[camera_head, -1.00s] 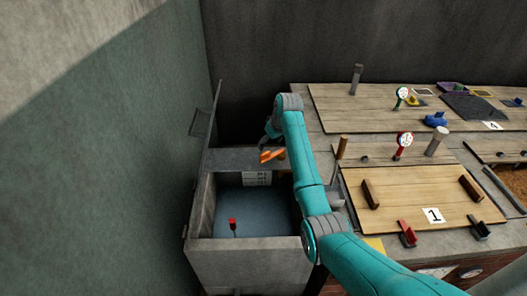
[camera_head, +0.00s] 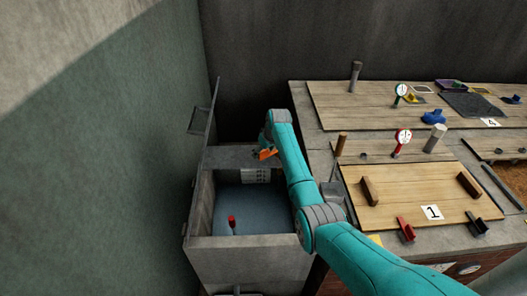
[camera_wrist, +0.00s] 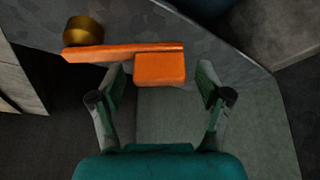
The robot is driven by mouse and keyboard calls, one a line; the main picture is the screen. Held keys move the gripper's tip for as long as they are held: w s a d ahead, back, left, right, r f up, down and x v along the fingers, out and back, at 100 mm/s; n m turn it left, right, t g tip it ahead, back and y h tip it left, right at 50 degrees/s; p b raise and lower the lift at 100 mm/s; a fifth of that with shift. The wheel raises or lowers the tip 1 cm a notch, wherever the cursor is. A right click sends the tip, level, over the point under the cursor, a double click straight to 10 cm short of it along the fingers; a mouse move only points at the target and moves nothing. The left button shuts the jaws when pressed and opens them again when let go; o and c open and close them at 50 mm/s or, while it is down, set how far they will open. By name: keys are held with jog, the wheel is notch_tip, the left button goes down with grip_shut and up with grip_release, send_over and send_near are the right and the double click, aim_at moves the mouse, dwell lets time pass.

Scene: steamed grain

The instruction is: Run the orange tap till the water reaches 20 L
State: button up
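The orange tap (camera_head: 266,154) is at the back of a grey water tank (camera_head: 250,260); part of it is hidden by my arm in the head view. In the wrist view its orange handle (camera_wrist: 160,68) is a bar with a block, beside a round brass part (camera_wrist: 83,30). My gripper (camera_wrist: 160,78) is open, with one finger on each side of the block and visible gaps. The tank holds dark bluish water (camera_head: 255,210) with a red float marker (camera_head: 232,221). A white scale plate (camera_head: 256,175) is on the back wall; its figures are too small to read.
A dark wall stands close on the tank's left. A thin upright panel (camera_head: 203,120) stands at the tank's back left.

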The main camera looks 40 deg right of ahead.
grip_shut()
jog(key=shift+w, duration=0.15)
jog(key=shift+w+m+h, duration=0.5)
jog(key=shift+w+m, duration=0.4)
jog(key=shift+m, duration=0.4)
jog(key=w+m, duration=0.1)
jog(key=w+d+m+h, duration=0.1)
jog(key=shift+m, duration=0.4)
jog(key=shift+w+d+m+g+h, duration=0.3)
jog(key=shift+w+m+g, duration=0.15)
jog(key=shift+m, duration=0.35)
jog(key=shift+o, duration=0.7)
grip_release()
